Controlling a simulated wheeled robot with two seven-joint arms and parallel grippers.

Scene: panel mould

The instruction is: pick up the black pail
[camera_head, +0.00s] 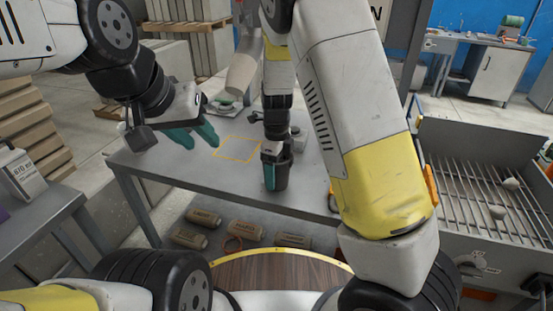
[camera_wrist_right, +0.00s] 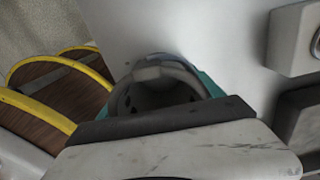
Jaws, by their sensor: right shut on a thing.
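The black pail (camera_head: 283,173) is near the front edge of the grey metal table, in the middle of the head view. My right gripper (camera_head: 271,172) comes down on it from above and is shut on its wall, with a teal finger along its left side. The open mouth of the pail (camera_wrist_right: 160,93) shows in the right wrist view, just beyond the gripper body. I cannot tell whether its bottom touches the table. My left gripper (camera_head: 197,136) is above the left part of the table, its teal fingers spread and empty.
The grey table (camera_head: 178,168) has a yellow outlined square (camera_head: 236,149) left of the pail. Several brown bundles (camera_head: 245,228) lie on the shelf below. A grill-like rack (camera_head: 490,175) stands at right, and a smaller table (camera_head: 40,215) with a white container (camera_head: 22,176) at left.

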